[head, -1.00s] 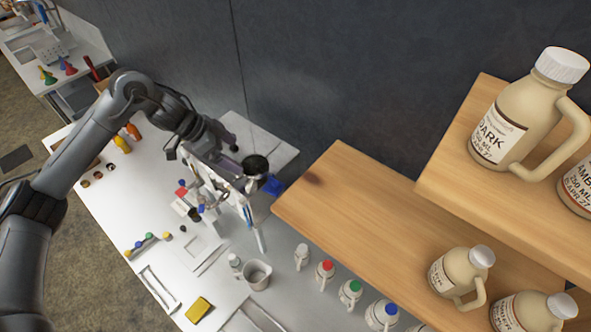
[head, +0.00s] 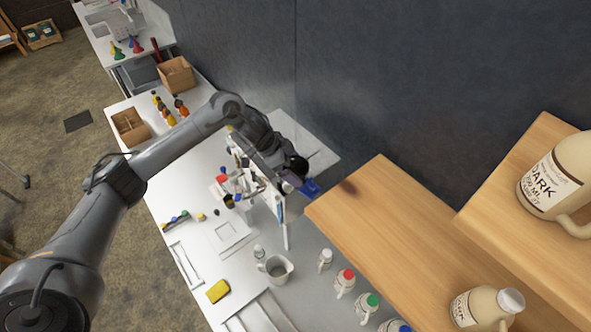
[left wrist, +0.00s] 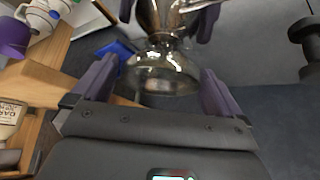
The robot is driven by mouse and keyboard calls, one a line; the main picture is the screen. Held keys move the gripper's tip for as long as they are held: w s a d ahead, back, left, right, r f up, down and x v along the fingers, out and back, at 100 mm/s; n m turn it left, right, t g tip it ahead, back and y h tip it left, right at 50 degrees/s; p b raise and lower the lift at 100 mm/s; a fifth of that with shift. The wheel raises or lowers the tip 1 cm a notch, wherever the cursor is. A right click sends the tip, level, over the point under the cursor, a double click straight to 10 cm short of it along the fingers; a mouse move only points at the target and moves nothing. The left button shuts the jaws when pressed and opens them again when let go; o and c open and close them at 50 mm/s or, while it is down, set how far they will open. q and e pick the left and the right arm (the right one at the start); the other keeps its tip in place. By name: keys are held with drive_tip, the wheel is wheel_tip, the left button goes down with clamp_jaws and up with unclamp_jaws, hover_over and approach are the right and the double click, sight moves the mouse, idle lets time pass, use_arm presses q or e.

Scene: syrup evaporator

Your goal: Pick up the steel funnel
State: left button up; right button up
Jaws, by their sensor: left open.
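The steel funnel (left wrist: 162,72) is a shiny, reflective cone in the left wrist view, wide end towards the camera, its upper part cut off by the frame's top edge. My left gripper (left wrist: 166,18) is open, with one purple finger on each side of the funnel. I cannot tell whether either finger touches it. In the head view my left gripper (head: 288,172) is at the arm's end over the back of the bench, beside the wooden shelf. There a dark round shape at the gripper hides the funnel's details. My right gripper is not in view.
The wooden shelf (head: 385,215) stands close on the right, with tan jugs (head: 477,306) on it. A blue item (head: 311,189) is beside the gripper. A metal pitcher (head: 275,269), yellow sponge (head: 218,291) and small capped bottles (head: 345,279) stand on the bench (head: 190,222).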

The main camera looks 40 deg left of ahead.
use_arm(q)
drive_tip(key=shift+w+d+f, duration=0.25)
drive_tip(key=shift+f, duration=0.3)
drive_tip(key=shift+c, duration=0.3)
drive_tip(key=c, duration=0.7)
drive_tip(key=shift+r, duration=0.15)
